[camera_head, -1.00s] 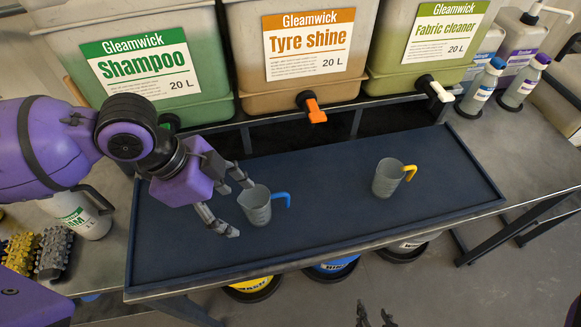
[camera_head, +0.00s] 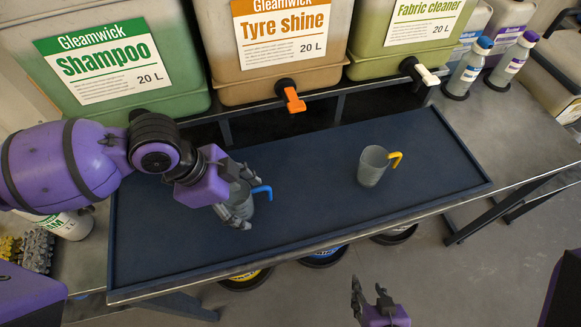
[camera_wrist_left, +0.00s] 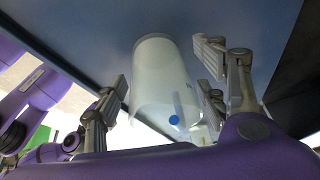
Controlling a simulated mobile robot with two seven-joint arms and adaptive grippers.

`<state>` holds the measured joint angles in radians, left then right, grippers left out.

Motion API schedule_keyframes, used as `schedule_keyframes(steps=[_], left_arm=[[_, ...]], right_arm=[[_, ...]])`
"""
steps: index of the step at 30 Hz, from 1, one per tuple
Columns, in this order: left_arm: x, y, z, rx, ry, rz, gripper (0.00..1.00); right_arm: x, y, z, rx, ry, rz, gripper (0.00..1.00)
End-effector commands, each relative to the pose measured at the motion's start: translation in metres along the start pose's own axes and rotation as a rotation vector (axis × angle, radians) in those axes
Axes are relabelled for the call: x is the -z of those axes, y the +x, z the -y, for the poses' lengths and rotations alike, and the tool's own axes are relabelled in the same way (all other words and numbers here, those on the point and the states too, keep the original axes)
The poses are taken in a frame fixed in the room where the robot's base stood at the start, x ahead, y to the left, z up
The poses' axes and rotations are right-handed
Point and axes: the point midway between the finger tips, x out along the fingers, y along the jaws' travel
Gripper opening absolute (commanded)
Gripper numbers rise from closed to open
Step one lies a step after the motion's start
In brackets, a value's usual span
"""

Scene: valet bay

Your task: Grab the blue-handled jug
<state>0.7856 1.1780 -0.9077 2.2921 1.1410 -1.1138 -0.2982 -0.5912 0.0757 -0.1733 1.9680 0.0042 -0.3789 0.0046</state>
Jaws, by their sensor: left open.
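The blue-handled jug (camera_head: 238,203) is grey and translucent and stands upright on the dark blue mat; its blue handle points right. My left gripper (camera_head: 242,200) is at the jug with its fingers on either side, hiding part of the body. In the left wrist view the jug (camera_wrist_left: 160,80) lies between the two open fingers of my left gripper (camera_wrist_left: 162,92), with a visible gap on each side. My right gripper (camera_head: 372,298) is low at the front, away from the mat, its two fingers apart and empty.
A similar jug with a yellow handle (camera_head: 373,168) stands further right on the mat (camera_head: 310,190). Large shampoo (camera_head: 110,70), tyre shine (camera_head: 280,45) and fabric cleaner (camera_head: 405,35) tanks stand behind, with an orange tap (camera_head: 292,98) overhanging. Spray bottles (camera_head: 468,68) stand at right.

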Motion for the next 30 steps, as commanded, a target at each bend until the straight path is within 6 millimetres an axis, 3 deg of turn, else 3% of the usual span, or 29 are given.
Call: schedule_keyframes(steps=[5,16,25,30], left_arm=[[-0.001,0.001,-0.001,-0.001,-0.001,0.001,0.66],[-0.001,0.0,-0.001,-0.001,-0.001,0.001,0.18],[0.0,-0.001,0.0,0.0,-0.001,0.001,0.17],[0.005,-0.012,-0.001,0.004,-0.002,0.0,0.17]], right_arm=[[0.002,0.001,0.0,0.001,-0.001,-0.003,0.4],[0.0,0.0,-0.003,0.0,-0.013,0.0,0.4],[0.001,0.0,-0.005,0.0,-0.017,-0.001,0.4],[0.013,-0.002,-0.004,0.0,-0.014,-0.015,0.4]])
